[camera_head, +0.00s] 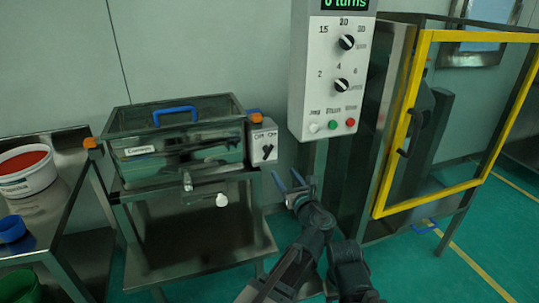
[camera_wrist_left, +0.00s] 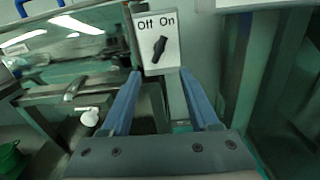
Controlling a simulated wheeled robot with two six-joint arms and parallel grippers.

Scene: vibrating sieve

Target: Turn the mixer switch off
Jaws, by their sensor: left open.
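The mixer (camera_head: 180,150) is a metal tank with a clear lid and blue handle, on a metal stand at left of centre. Its switch box (camera_head: 262,140) is a white plate on its right side, marked Off and On. The black switch knob (camera_head: 267,152) is tilted; in the left wrist view the knob (camera_wrist_left: 159,49) has its upper end leaning right, towards On. My left gripper (camera_head: 288,179) is open and empty, apart from the switch and just right of and below it. In the left wrist view the knob shows between and beyond its blue fingers (camera_wrist_left: 160,77). My right gripper is not in view.
A white control box (camera_head: 332,80) with dials and buttons hangs right of the mixer, above my left gripper. A yellow-framed door (camera_head: 408,120) stands at right. A side table at left holds a white tub (camera_head: 27,185) and a blue cup (camera_head: 11,229).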

